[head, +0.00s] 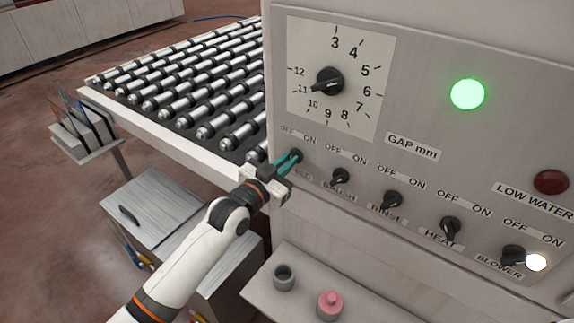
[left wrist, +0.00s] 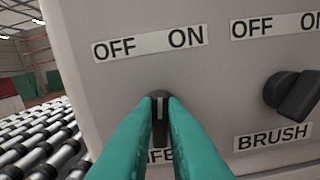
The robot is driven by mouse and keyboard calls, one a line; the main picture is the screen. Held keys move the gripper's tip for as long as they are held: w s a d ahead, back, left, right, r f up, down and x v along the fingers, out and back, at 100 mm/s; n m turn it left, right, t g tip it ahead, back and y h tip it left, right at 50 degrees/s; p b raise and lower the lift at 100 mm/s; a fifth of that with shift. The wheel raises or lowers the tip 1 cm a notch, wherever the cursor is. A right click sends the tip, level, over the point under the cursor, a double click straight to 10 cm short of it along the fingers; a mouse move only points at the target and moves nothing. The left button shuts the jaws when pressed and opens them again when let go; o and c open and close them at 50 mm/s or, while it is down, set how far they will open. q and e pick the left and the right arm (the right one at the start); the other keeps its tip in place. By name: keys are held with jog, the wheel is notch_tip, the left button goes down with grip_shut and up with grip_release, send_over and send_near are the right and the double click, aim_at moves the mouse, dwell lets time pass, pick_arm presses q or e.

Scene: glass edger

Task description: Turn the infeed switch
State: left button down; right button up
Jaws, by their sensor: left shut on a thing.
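The infeed switch (head: 297,154) is the leftmost black knob in the row on the grey panel, below an OFF/ON label. In the left wrist view the knob (left wrist: 160,106) sits between my two teal fingertips, its white mark pointing about straight up, between OFF and ON. The label under it is mostly hidden by the fingers. My left gripper (head: 289,160) is shut on this knob, reaching up from the lower left. My right gripper is not in view.
The brush switch (head: 341,176) is close on the right, followed by rinse (head: 391,200), heat (head: 451,228) and blower (head: 513,255) switches. A roller conveyor (head: 170,141) lies left.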

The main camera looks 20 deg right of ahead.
pick_arm(q)
jog(key=shift+w+a+f+n+b, duration=0.1)
jog(key=shift+n+b, duration=0.25)
jog(key=shift+n, duration=1.8)
jog(key=shift+w+a+n+b, duration=0.1)
jog(key=shift+n+b, duration=0.25)
jog(key=shift+n, duration=1.8)
jog(key=c, duration=1.5)
grip_release()
jog(key=b+v, duration=0.2)
jog(key=v, duration=1)
